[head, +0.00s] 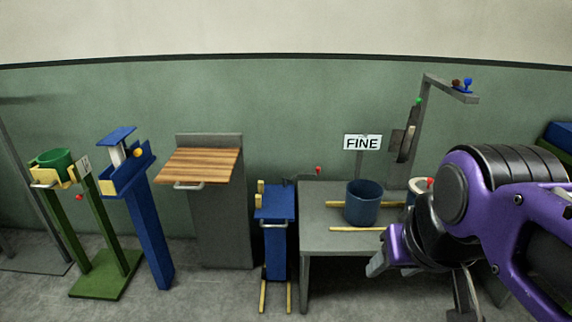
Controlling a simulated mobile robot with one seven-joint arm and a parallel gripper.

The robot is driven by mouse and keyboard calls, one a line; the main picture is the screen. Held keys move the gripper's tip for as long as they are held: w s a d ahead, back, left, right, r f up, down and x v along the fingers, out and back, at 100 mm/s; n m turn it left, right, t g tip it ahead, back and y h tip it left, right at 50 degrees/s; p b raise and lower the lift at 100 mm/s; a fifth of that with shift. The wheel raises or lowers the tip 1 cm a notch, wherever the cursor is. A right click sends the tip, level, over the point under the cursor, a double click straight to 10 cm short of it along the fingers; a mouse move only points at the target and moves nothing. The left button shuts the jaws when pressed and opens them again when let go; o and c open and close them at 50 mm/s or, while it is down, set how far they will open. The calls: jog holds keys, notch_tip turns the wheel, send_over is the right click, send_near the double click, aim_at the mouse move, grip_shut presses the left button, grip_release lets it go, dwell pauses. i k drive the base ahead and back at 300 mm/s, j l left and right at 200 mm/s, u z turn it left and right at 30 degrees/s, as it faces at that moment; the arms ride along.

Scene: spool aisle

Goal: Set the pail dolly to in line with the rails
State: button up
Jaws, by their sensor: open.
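A blue pail (363,205) stands upright on a grey table (320,245), beneath a sign reading FINE. Two yellow rails (355,229) lie on the tabletop, one in front of the pail and one behind it. A blue stand (275,240) with a pale handle and tan blocks stands just left of the table. Yellow strips show at its foot. I cannot tell for certain whether this stand is the pail dolly. My gripper (420,278) is open at the lower right, in front of the table's right part and apart from the pail. My arm hides that end of the table.
A green stand (105,272) holding a green pot, a tilted blue post (148,235) and a grey stand with a wooden board (198,166) stand to the left. A grey overhead arm (425,120) rises behind the table. Some floor in front is clear.

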aim_at(274, 203)
jog(key=i+j+u, duration=0.15)
jog(key=i+j, duration=0.15)
jog(key=i+j+u, duration=0.15)
jog(key=i, duration=0.4)
jog(key=j, duration=0.1)
